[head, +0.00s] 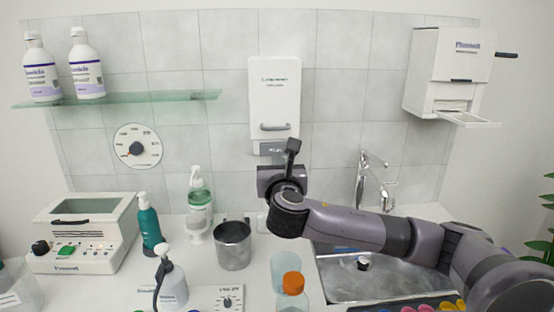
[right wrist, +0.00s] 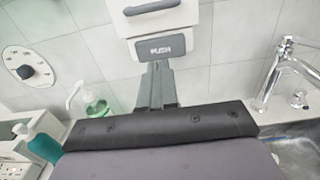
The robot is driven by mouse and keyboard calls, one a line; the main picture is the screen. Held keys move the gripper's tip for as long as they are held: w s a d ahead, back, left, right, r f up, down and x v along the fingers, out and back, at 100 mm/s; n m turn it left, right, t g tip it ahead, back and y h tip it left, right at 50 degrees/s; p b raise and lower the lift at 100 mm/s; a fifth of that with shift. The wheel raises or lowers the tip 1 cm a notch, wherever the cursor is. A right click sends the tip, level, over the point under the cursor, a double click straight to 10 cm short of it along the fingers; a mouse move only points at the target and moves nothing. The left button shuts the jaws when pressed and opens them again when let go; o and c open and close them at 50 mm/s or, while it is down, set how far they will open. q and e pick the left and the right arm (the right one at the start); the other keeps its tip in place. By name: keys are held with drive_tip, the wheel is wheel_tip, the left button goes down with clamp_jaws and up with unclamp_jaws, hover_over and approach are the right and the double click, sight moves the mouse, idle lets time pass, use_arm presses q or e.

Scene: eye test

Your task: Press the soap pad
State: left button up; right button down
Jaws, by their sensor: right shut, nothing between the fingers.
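The soap pad (head: 270,149) is a grey plate at the bottom of a white wall dispenser (head: 274,95). In the right wrist view the pad (right wrist: 160,49) reads "PUSH" and faces me. My right gripper (head: 293,146) points up toward the wall, just in front of and slightly right of the pad in the head view. In the right wrist view its closed fingers (right wrist: 157,66) reach up to the pad's lower edge in the picture. They are empty. I cannot tell whether they touch the pad. My left gripper is not in view.
A metal cup (head: 233,246), a green soap bottle (head: 199,195) and a teal bottle (head: 149,222) stand left of my right arm. The sink (head: 370,285) and tap (head: 374,180) are on the right. A glass shelf (head: 120,100) is at upper left.

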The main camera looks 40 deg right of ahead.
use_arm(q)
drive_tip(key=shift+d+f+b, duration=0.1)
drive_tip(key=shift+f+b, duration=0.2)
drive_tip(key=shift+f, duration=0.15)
use_arm(e)
drive_tip(key=v, duration=0.6)
drive_tip(key=shift+s+a, duration=0.2)
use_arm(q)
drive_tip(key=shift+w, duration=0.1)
use_arm(e)
drive_tip(key=shift+w, duration=0.1)
idle(1.7)
